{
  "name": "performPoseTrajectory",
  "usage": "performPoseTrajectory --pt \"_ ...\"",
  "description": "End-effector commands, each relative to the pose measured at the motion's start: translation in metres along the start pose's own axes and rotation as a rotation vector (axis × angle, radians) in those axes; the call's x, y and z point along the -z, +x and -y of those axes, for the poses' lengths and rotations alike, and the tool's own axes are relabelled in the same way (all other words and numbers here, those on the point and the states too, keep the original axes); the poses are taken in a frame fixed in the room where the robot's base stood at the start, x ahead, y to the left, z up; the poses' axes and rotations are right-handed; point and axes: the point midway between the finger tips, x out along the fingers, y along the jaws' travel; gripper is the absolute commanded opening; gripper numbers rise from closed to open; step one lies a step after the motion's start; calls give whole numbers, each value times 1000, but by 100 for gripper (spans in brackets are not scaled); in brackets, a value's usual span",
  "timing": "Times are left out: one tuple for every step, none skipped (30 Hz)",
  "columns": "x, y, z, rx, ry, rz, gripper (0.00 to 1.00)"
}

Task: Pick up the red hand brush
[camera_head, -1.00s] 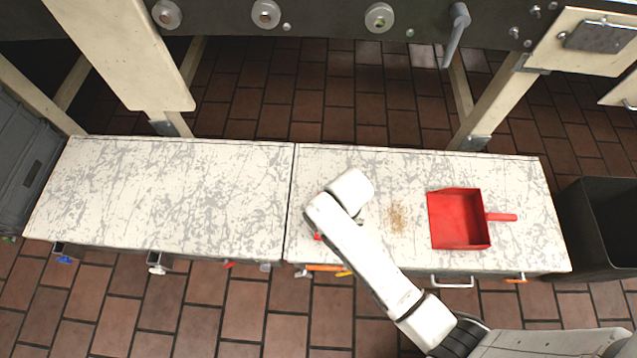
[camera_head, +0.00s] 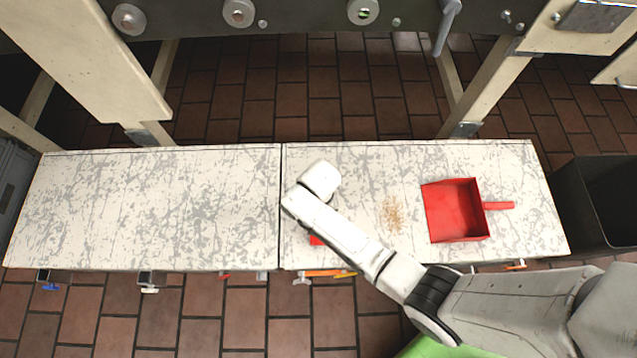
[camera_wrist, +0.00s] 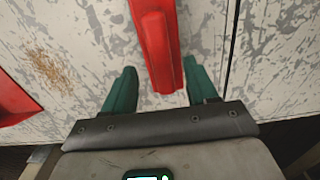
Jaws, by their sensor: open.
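The red hand brush (camera_wrist: 158,45) shows in the wrist view as a long red bar running from the top edge down between my green fingers. In the head view only a small red piece of it (camera_head: 316,240) shows beside my arm; the rest is hidden under the arm. My gripper (camera_wrist: 161,70) is open, with one finger on each side of the brush's near end. Gaps show between the brush and both fingers, so it is not gripped. I cannot tell the height of the fingers above the table.
A red dustpan (camera_head: 455,212) lies on the right half of the scratched white table (camera_head: 390,160). Brown crumbs (camera_head: 392,214) lie between dustpan and arm. The left half of the table (camera_head: 150,200) is clear. A dark bin (camera_head: 590,215) stands at the right.

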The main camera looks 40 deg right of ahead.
Motion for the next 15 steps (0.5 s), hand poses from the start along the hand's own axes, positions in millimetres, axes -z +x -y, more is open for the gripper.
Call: performPoseTrajectory --pt "-1 12 1 -1 -1 1 57" --pt "-2 17 1 -1 -1 2 57" --pt "-2 23 2 -1 0 1 57" --pt "-2 27 2 -1 0 1 57" --pt "-2 30 2 -1 0 1 57" --pt "-2 34 2 -1 0 1 57" --pt "-2 37 2 -1 0 1 57" --pt "-2 38 2 0 0 1 57" --pt "-2 40 2 0 0 1 57" --pt "-2 41 2 0 0 1 57" --pt "-2 41 2 0 0 1 57" --pt "-2 41 2 0 0 1 57" --pt "-2 40 2 0 0 0 57" --pt "-2 40 2 0 0 0 57" --pt "-2 40 2 0 0 0 57"
